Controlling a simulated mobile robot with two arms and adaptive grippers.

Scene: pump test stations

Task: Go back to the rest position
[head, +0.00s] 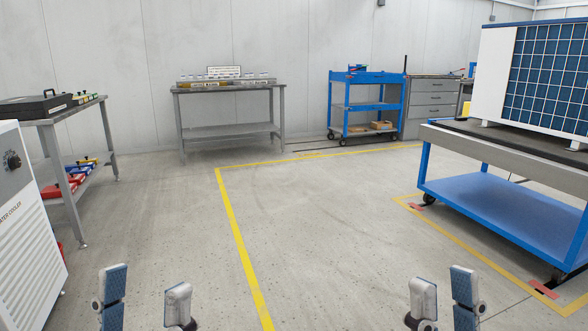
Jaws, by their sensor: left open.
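My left gripper (146,296) is at the bottom left of the head view, fingers pointing up, open with a clear gap and only floor behind it. My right gripper (444,296) is at the bottom right, its fingers apart with a narrower gap and nothing between them. Both are over the bare floor and touch nothing that I can see. My wrists are cut off by the lower edge.
A white water cooler (25,235) stands close at left, before a grey table (62,114). A blue cart (510,205) carries a panelled unit (545,80) at right. A workbench (230,88) and blue trolley (365,105) stand behind. The floor (320,230) between is clear.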

